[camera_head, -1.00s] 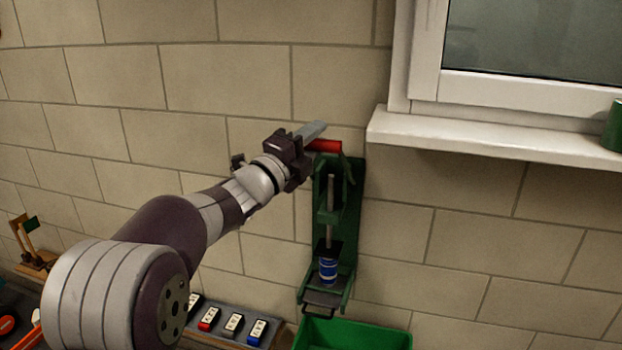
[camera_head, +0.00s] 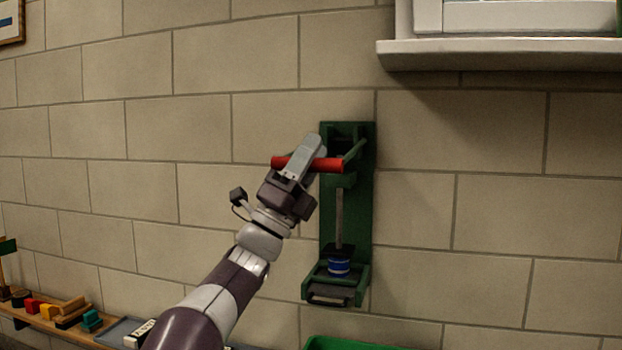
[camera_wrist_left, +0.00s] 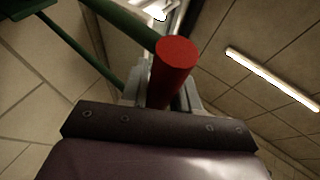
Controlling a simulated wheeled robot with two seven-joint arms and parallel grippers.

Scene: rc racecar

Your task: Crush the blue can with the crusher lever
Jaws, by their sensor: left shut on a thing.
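The green can crusher (camera_head: 362,210) is fixed to the brick wall. Its lever has a red handle (camera_head: 328,165), which also shows end-on in the left wrist view (camera_wrist_left: 175,62). My left gripper (camera_head: 307,155) is shut on the red handle, with its fingers on either side of it. The blue can (camera_head: 340,267) stands upright in the bottom of the crusher under the dark press plate (camera_head: 338,251). The can looks short and squashed, with the plate on or very close to its top. My right gripper is not in view.
A green bin (camera_head: 350,343) is below the crusher. A window sill (camera_head: 500,54) juts out at the upper right. A wooden shelf (camera_head: 60,332) with small coloured items is at the lower left. The wall right of the crusher is clear.

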